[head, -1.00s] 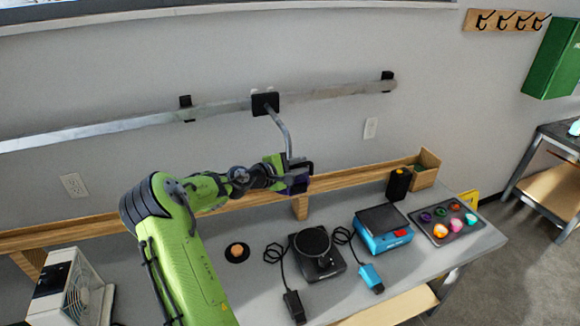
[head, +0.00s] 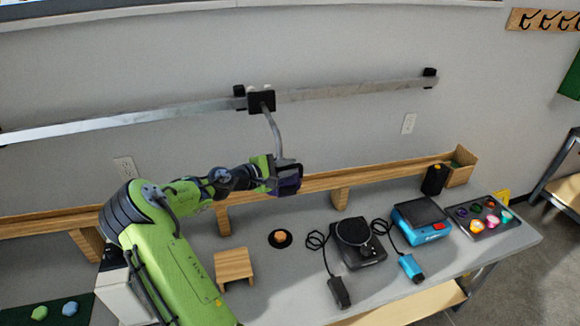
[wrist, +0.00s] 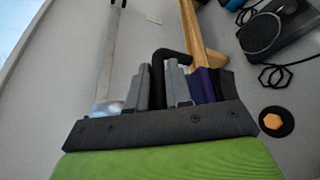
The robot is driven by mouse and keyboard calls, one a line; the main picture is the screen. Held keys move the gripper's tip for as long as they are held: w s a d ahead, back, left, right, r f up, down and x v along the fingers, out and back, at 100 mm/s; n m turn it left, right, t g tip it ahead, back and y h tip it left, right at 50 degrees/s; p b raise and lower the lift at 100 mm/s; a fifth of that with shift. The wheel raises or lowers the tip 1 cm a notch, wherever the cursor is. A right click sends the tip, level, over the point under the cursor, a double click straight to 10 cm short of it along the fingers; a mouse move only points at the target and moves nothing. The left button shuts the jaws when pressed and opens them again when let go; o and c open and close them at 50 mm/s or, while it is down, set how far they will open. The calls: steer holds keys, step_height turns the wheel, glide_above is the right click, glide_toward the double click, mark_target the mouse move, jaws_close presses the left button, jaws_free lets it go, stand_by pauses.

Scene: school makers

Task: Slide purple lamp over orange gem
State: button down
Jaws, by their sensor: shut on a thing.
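The purple lamp (head: 289,184) hangs by a bent grey arm (head: 274,130) from a black carriage (head: 261,101) on the wall rail. My gripper (head: 275,172) is shut on the lamp from its left side. In the wrist view the grey fingers (wrist: 162,88) are close together by a black handle (wrist: 168,56), with the lamp's purple side (wrist: 206,86) at their right. The orange gem (head: 280,237) lies on a black disc on the bench, below the lamp in the head view; it also shows in the wrist view (wrist: 272,121). Exact vertical alignment is unclear.
The metal rail (head: 340,92) runs along the wall, with a black bracket (head: 239,97) just left of the carriage. A wooden ledge (head: 370,179) backs the bench.

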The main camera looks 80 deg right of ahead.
steer(key=c, duration=1.1)
jaws_free()
steer(key=b+v, duration=0.1)
steer(key=v, duration=1.4)
steer(key=shift+w+a+r, duration=0.1)
steer(key=shift+w+a, duration=0.1)
steer(key=shift+a, duration=0.1)
